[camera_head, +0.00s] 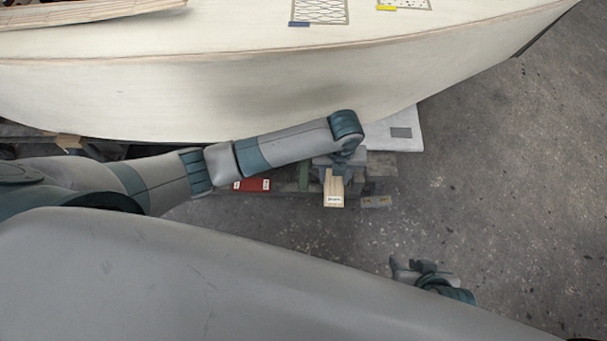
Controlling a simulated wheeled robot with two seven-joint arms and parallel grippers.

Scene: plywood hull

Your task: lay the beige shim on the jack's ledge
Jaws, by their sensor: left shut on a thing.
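The beige shim (334,188) is a pale wooden piece with a small white label near its front end. My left gripper (339,165) is shut on its far end, at the end of my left arm below the hull's side. The fingertips are mostly hidden under the wrist. I cannot make out the jack's ledge clearly; dark grey blocks (380,168) stand right beside the shim, and I cannot tell if the shim touches anything below. My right gripper (411,270) is low at the right over the floor, apart from these things; its opening is unclear.
The pale plywood hull (250,95) overhangs behind my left arm. A red labelled piece (252,185) lies left of the shim and a grey labelled piece (376,202) right of it. A white plate (408,140) lies behind. The concrete floor at right is clear.

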